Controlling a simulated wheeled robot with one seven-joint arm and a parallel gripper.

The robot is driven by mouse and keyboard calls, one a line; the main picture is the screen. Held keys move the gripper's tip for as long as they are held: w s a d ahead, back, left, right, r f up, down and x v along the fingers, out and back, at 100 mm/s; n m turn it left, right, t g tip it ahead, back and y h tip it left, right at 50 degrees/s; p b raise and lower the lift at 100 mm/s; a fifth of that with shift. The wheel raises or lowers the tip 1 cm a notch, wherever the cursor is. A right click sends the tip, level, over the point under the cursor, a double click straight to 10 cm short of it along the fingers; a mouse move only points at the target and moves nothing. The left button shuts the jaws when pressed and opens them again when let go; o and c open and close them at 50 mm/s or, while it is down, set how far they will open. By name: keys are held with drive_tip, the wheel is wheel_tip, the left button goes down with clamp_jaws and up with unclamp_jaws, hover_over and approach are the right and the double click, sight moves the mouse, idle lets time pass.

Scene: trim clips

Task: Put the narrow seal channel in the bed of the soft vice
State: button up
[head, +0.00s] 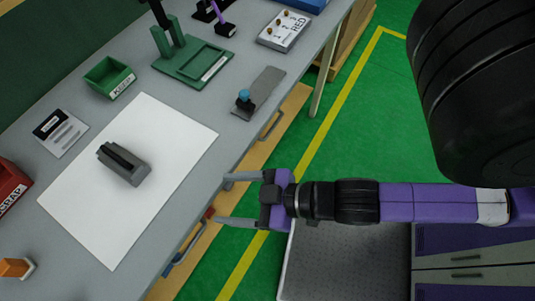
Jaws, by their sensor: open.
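A grey block (139,172) with a black strip along its top lies on the white sheet (100,230). It may be the narrow seal channel, but I cannot tell for sure. A green fixture (190,75) with a flat, recessed bed and a dark upright part stands at the back of the bench; I cannot tell whether it is the soft vice. A grey plate with a blue knob (244,95) lies near the front edge. My gripper (222,199) is open and empty at the bench's front edge, right of the white sheet, fingers pointing left.
A green bin (109,77), a label card (60,133), a red scrap bin (10,186) and an orange item (15,268) line the left side. The sheet around the block is clear.

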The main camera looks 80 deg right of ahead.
drive_tip(key=shift+m+t+h, duration=0.5)
drive_tip(key=shift+m+t, duration=0.1)
drive_tip(key=s+r, duration=0.1)
drive_tip(key=s, duration=0.1)
drive_tip(key=s+d+r, duration=0.1)
drive_tip(key=s+r, duration=0.1)
drive_tip(key=s, duration=0.1)
drive_tip(key=s+r, duration=0.1)
drive_tip(key=s, duration=0.1)
drive_tip(key=shift+s+d+r, duration=0.15)
drive_tip(key=shift+d+r, duration=0.05)
drive_tip(key=shift+d, duration=0.15)
drive_tip(key=shift+c, duration=0.4)
drive_tip(key=shift+s+d+r, duration=0.1)
drive_tip(key=shift+s+r, duration=0.1)
drive_tip(key=shift+r, duration=0.05)
drive_tip(key=shift+c, duration=0.9)
